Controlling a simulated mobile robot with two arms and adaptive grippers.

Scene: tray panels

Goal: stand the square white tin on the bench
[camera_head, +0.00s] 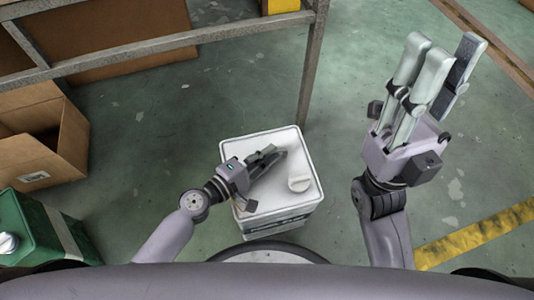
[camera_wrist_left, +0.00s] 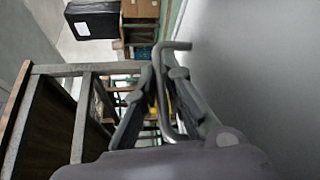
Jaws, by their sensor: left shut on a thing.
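The square white tin (camera_head: 270,208) is upright below my left arm in the head view, with a round white cap (camera_head: 299,183) on its top. My left gripper (camera_head: 270,156) lies over the tin's top and is shut on its handle. In the left wrist view the grey bent handle (camera_wrist_left: 164,85) runs between the fingers of the left gripper (camera_wrist_left: 160,82). The tin's pale side or top (camera_wrist_left: 265,70) fills the right of that view. Whether the tin's bottom touches the floor cannot be told. My right gripper (camera_head: 442,62) is raised, open and empty at the right.
A grey metal frame (camera_head: 130,48) with an upright post (camera_head: 311,70) stands ahead; which part is the bench is unclear. An open cardboard box (camera_head: 40,140) and a green tin (camera_head: 38,235) are at left. Floor right of the post is clear, with a yellow line (camera_head: 475,235).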

